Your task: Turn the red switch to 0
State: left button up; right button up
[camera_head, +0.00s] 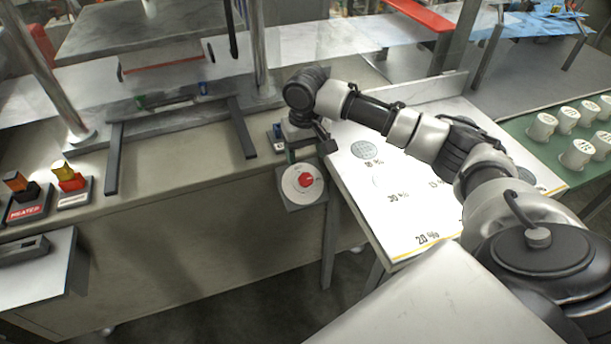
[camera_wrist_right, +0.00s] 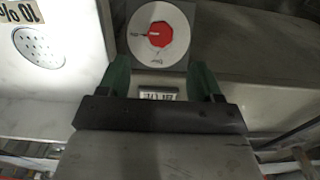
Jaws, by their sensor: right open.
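The red switch (camera_head: 305,180) is a red knob on a round white dial, set on a grey box at the front of the bench. In the right wrist view the red switch (camera_wrist_right: 160,34) sits at the top centre, with small dark marks on the dial too small to read. My right gripper (camera_head: 291,156) is just above and behind the switch in the head view. In the right wrist view my right gripper (camera_wrist_right: 161,80) has its two green fingers apart, with nothing between them. The fingertips point toward the dial and appear apart from the knob. My left gripper is not in view.
A white table (camera_head: 405,215) with printed percent marks stands right of the switch. White cups (camera_head: 541,126) stand on a green surface at the far right. A metal machine frame (camera_head: 180,115) is on the bench behind left.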

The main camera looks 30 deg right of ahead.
aim_at(306, 177)
notch_tip(306, 177, down, 9)
jog(key=shift+r, duration=0.2)
jog(key=c, duration=0.9)
